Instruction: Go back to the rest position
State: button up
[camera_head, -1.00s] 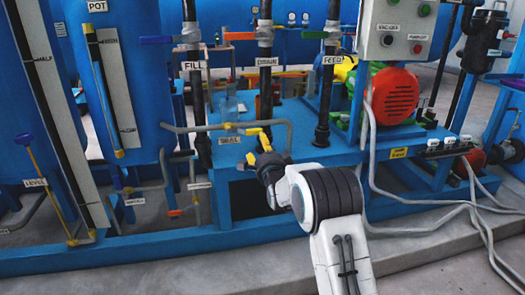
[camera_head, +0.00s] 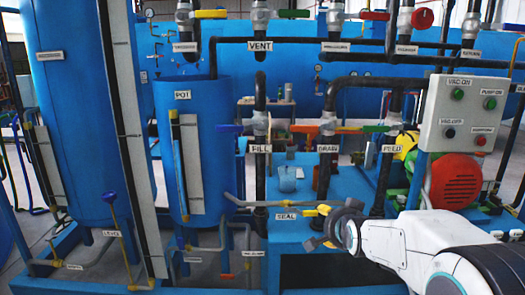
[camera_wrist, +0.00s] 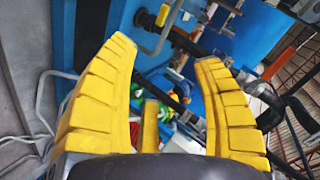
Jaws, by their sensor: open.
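My gripper (camera_head: 318,228) shows in the head view at the end of my white arm, in front of the blue skid and just beside the seal label (camera_head: 286,216).
A grey control box (camera_head: 463,118) with buttons and a red motor (camera_head: 457,181) stand at the right, near my arm. The blue pot (camera_head: 205,140) and a taller blue tank (camera_head: 75,110) stand at the left. Black pipes with coloured valve handles run above.

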jog(key=s+r+n+g+p, duration=0.2)
jog(key=s+p, duration=0.4)
jog(key=s, duration=0.5)
jog(key=s+r+n+g+p, duration=0.3)
jog(key=s+r+n+p, duration=0.2)
jog(key=s, duration=0.7)
jog(key=s+r+n+g+p, duration=0.3)
jog(key=s+r+p, duration=0.4)
jog(key=s, duration=0.5)
jog(key=shift+s+a+n+p, duration=0.2)
jog(key=shift+s+n+p, duration=0.1)
jog(key=shift+p, duration=0.1)
jog(key=shift+w, duration=0.1)
